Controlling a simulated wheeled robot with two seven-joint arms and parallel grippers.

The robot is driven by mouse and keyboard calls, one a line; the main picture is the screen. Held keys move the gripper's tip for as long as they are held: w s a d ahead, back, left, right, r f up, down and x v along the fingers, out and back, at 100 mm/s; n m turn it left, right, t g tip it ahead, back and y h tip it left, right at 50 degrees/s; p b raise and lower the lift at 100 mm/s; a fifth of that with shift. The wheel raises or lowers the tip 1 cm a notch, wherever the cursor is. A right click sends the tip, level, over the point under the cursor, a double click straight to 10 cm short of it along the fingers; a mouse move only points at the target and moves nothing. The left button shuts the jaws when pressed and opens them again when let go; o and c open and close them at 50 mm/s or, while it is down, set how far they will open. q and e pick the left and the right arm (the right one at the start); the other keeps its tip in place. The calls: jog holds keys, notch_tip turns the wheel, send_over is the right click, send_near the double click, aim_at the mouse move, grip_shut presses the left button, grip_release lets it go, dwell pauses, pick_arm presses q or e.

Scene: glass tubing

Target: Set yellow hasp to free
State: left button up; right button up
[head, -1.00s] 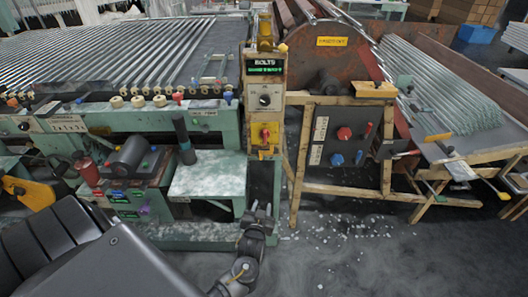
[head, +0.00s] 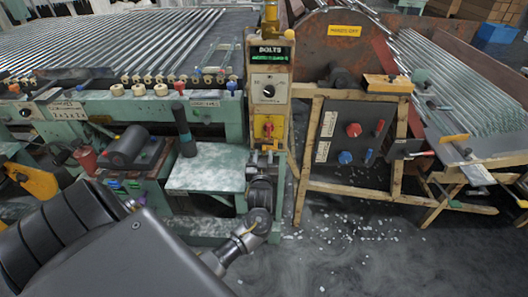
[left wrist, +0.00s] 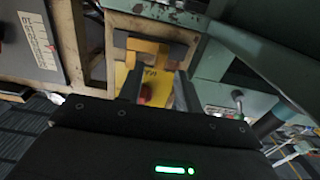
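The yellow hasp (head: 277,133) is on the narrow post under the "BOLTS" display, with a red knob (head: 267,127) at its middle. In the left wrist view the yellow fitting (left wrist: 150,52) lies straight ahead, with a little of the red part (left wrist: 146,92) low between the fingers. My left gripper (head: 263,157) is just below the hasp, pointing up at the post. Its two fingers (left wrist: 158,85) stand apart with no object seen gripped; contact with the hasp cannot be told. My right gripper is not in view.
A cream panel with a round black dial (head: 268,91) sits above the hasp. A pale green shelf (head: 207,170) stands left of the post. A wooden frame (head: 300,165) with a dark control panel (head: 350,138) stands to the right. White bits litter the floor.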

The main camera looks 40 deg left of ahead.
aim_at(256, 143)
pick_arm(q)
jog(key=shift+x, duration=1.05)
jog(key=shift+w+a, duration=0.1)
jog(key=shift+w, duration=0.2)
jog(key=shift+c, duration=0.3)
grip_shut()
jog(key=shift+s+a+p, duration=0.55)
jog(key=shift+s+a, duration=0.2)
jog(key=shift+a, duration=0.25)
jog(key=shift+s+a, duration=0.1)
jog(key=shift+a, duration=0.05)
grip_release()
jog(key=shift+s+a, duration=0.1)
jog(key=shift+a, duration=0.05)
jog(key=shift+o, duration=0.3)
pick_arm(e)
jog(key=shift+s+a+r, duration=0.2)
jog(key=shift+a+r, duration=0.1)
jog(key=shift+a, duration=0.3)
